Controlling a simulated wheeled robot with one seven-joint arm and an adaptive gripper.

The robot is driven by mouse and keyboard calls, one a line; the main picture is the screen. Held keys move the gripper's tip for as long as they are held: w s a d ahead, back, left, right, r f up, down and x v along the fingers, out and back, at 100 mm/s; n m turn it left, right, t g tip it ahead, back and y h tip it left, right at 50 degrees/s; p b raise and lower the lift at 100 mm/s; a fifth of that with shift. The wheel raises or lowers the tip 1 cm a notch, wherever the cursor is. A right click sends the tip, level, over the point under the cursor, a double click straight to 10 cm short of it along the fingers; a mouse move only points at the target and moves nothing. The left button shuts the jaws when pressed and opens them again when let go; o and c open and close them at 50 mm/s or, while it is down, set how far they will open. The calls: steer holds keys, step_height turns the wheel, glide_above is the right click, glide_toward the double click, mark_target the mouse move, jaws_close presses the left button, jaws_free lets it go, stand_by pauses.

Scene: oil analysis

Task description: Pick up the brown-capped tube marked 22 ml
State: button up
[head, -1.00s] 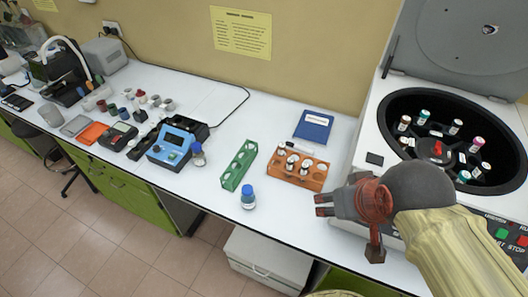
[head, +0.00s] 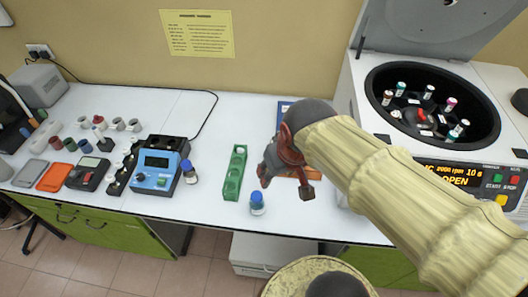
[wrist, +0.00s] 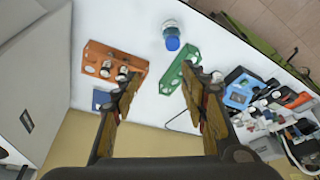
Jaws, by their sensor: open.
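The open centrifuge (head: 372,70) at the right holds several tubes with differently coloured caps in its rotor. One tube with a brownish-red cap (head: 387,97) stands at the rotor's left; its marking is too small to read, so I cannot tell whether it is the 22 ml one. My gripper (head: 263,178) hangs over the bench between the green rack and the centrifuge, open and empty.
An orange rack (wrist: 141,66) with a few tubes is mostly hidden behind my arm in the head view. A green rack (head: 234,185) and a blue-capped bottle (head: 257,206) stand near my gripper. A blue instrument (head: 157,170) and small items fill the bench's left.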

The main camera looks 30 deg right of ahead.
steer(key=shift+w+d+f+m+h+p, duration=0.15)
steer(key=shift+w+d+f+m, duration=0.35)
steer(key=shift+w+d+f, duration=2.5)
steer(key=shift+w+d+f+m+h+p, duration=0.1)
steer(key=shift+w+d+f+m+h, duration=0.75)
steer(key=shift+w+f, duration=3.85)
steer(key=shift+w+d+f+m+y+p, duration=0.15)
steer(key=shift+w+d+f+y, duration=0.25)
steer(key=shift+w+d+f, duration=3.4)
steer(key=shift+w+a+r, duration=0.95)
steer(key=shift+a+r, duration=0.05)
steer(key=shift+a, duration=0.2)
steer(key=shift+c, duration=0.3)
steer(key=c, duration=1)
steer(key=shift+c, duration=0.2)
